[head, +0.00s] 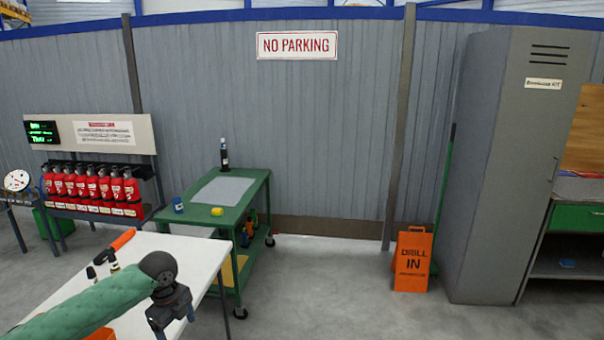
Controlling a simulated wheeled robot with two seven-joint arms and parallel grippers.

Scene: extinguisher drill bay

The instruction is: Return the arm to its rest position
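My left arm, in a green sleeve, reaches in from the lower left of the head view, over a white table (205,256). Its dark gripper (170,312) hangs at the arm's end near the table's front right part. The fingers are small and dark, so I cannot tell whether they are open or shut, and I see nothing clearly held. My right arm and gripper are not in view.
An orange-handled item (122,240) and small black items (105,260) lie behind my arm. A green cart (258,190) stands beyond the table. Red extinguishers (92,185) line a rack at left. An orange drill sign (412,260) and grey locker (510,170) stand right. Floor between is clear.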

